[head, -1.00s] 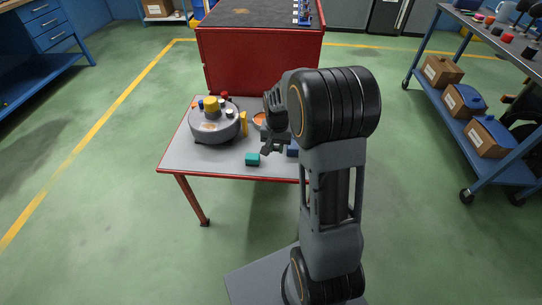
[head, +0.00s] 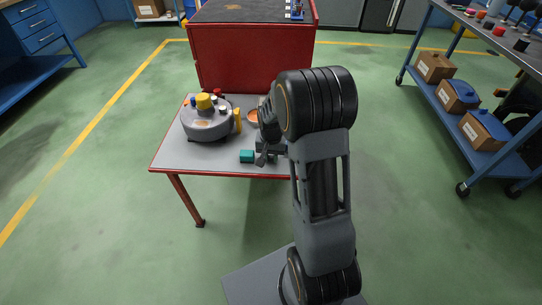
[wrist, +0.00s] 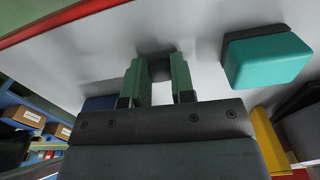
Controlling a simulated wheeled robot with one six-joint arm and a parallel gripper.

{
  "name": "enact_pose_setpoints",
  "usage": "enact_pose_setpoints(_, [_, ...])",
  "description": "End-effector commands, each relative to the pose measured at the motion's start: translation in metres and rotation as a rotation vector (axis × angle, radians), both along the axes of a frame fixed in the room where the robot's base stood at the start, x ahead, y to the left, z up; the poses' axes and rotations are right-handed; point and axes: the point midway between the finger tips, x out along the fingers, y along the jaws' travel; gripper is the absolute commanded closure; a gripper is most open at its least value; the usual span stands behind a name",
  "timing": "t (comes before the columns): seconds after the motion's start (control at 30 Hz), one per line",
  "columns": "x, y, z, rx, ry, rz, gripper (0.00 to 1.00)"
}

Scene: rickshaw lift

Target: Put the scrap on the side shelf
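I cannot tell for sure which thing is the scrap. In the wrist view a small dark grey lump (wrist: 160,66) lies at the far end of the gap between my two green fingers, on the light table top. My gripper (wrist: 160,74) stands open with clear space between its fingers; I cannot tell whether they touch the lump. In the head view my gripper (head: 266,158) is low over the front of the table (head: 200,163), just right of a teal block (head: 247,156). The teal block also shows in the wrist view (wrist: 268,58). No side shelf is clearly identifiable.
A round grey turntable (head: 207,124) with coloured pieces stands on the table's left, a yellow block (head: 238,121) beside it. A red cabinet (head: 250,60) stands behind. A blue shelf cart (head: 500,152) holds boxes at right.

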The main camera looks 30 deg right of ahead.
Motion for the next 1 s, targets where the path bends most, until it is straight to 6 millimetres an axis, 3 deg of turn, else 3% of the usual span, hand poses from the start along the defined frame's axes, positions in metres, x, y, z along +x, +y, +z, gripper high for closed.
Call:
enact_pose_setpoints(0.27, [0.0, 0.0, 0.0, 0.0, 0.0, 0.0, 0.51])
enact_pose_setpoints(0.57, [0.0, 0.0, 0.006, -0.001, -0.001, 0.0, 0.51])
enact_pose_setpoints(1.0, [0.001, 0.0, 0.083, -0.001, -0.003, 0.0, 0.51])
